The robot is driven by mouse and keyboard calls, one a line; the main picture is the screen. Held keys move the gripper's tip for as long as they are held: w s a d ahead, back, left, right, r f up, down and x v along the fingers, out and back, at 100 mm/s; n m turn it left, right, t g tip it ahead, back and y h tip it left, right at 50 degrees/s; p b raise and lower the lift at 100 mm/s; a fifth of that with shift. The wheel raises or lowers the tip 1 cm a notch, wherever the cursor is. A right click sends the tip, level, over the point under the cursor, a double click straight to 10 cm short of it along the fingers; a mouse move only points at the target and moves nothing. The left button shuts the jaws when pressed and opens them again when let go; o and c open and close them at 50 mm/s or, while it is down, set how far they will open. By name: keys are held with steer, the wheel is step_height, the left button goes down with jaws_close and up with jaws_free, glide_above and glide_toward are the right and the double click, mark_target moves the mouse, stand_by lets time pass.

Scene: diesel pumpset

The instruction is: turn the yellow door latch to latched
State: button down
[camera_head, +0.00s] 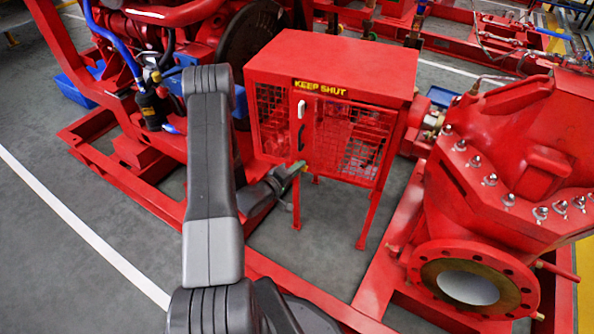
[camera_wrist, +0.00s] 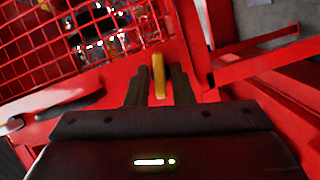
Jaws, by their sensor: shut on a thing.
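The yellow door latch (camera_wrist: 158,64) is a short bar on the red cabinet frame beside the mesh door (camera_wrist: 105,35). In the wrist view it lies between my two dark fingers, running nearly in line with them. My gripper (camera_wrist: 160,74) is shut on it. The latch is mostly hidden there by my gripper. I cannot tell from these views whether it is latched.
The cabinet carries a "KEEP SHUT" label (camera_head: 320,88) and stands on thin legs. A red engine (camera_head: 165,40) is at the left and a large red flanged pump (camera_head: 500,190) at the right. Red base rails (camera_head: 330,300) run along the floor; grey floor (camera_head: 60,250) is clear at left.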

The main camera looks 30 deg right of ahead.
steer(key=m+t+y+b, duration=0.1)
steer(key=m+y+b, duration=0.1)
steer(key=m+b, duration=0.1)
steer(key=m+t+y+b, duration=0.1)
steer(key=m+b, duration=0.3)
steer(key=m+t+y+b, duration=0.1)
steer(key=m+y+b, duration=0.1)
steer(key=m+b, duration=0.1)
steer(key=shift+s+d+r+m+t+y+b, duration=0.2)
steer(key=shift+m+t+y+b, duration=0.15)
steer(key=shift+b, duration=0.45)
steer(key=shift+r, duration=0.1)
steer(key=c, duration=1.5)
jaws_free()
steer(key=shift+d, duration=0.1)
steer(key=p+v, duration=0.2)
steer(key=v, duration=1.1)
steer(key=shift+s+a+r+p, duration=0.15)
steer(key=shift+s+a+p, duration=0.1)
steer(key=shift+s+p, duration=0.1)
